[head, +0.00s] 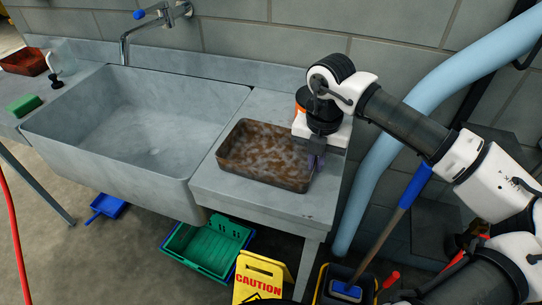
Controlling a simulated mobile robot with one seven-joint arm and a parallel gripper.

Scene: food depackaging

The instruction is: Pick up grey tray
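A rectangular tray (262,157) with a dark grey rim and a brown, stained inside lies flat on the counter to the right of the sink. My gripper (316,160) points down at the tray's right edge. Its fingers are at or very near the right rim; the view is too small to tell whether they touch or hold it. The wrist and gripper body hide the tray's far right corner. The tray appears to rest on the counter.
A deep grey sink (150,190) with a tap (126,45) adjoins the counter (280,203). A reddish-brown tray (24,62) and a green sponge (24,105) lie at far left. A green crate (206,246), yellow caution sign (260,282) and bucket (345,286) stand on the floor.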

